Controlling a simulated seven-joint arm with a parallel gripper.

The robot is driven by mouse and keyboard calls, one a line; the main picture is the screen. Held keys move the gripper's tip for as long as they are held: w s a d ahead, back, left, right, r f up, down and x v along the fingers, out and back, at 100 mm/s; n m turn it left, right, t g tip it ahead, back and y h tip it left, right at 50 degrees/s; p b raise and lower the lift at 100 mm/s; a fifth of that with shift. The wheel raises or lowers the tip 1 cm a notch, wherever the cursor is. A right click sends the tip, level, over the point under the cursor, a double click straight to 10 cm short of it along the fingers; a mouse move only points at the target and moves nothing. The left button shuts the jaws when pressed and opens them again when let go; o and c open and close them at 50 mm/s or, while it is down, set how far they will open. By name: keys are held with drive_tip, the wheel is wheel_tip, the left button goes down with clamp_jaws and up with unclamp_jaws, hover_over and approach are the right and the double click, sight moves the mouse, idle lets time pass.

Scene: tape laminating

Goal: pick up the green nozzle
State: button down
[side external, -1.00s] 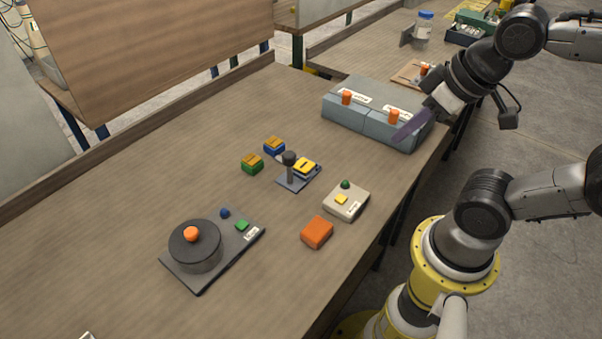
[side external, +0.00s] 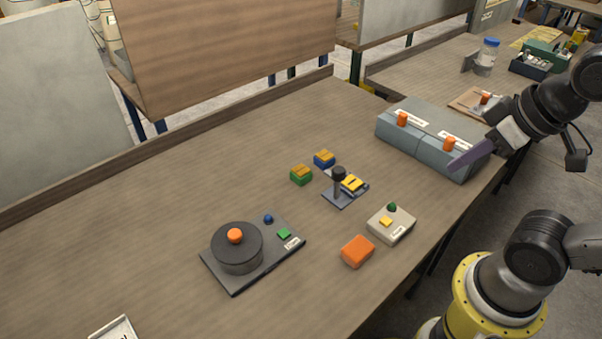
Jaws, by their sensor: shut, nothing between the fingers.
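A small green block with an orange-tan top (side external: 301,175), which I take to be the green nozzle, sits on the wooden table near its middle. A similar blue block (side external: 324,158) stands just behind it to the right. A yellow one (side external: 353,183) sits to the right, on a small blue-grey stand with a dark post (side external: 338,181). My gripper (side external: 458,166) has purple fingers. It is shut and empty at the right, in front of the grey box in the picture, well away from the green nozzle.
A grey box with orange knobs (side external: 419,144) stands at the right rear. A beige button box (side external: 391,225) and an orange block (side external: 357,251) lie near the front edge. A dark plate with a round drum (side external: 237,252) is at front left. The left rear table is clear.

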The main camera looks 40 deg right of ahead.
drive_tip(key=c, duration=1.5)
unclamp_jaws()
drive_tip(key=shift+c, duration=0.2)
drive_tip(key=o, duration=1.3)
drive_tip(key=shift+o, duration=0.2)
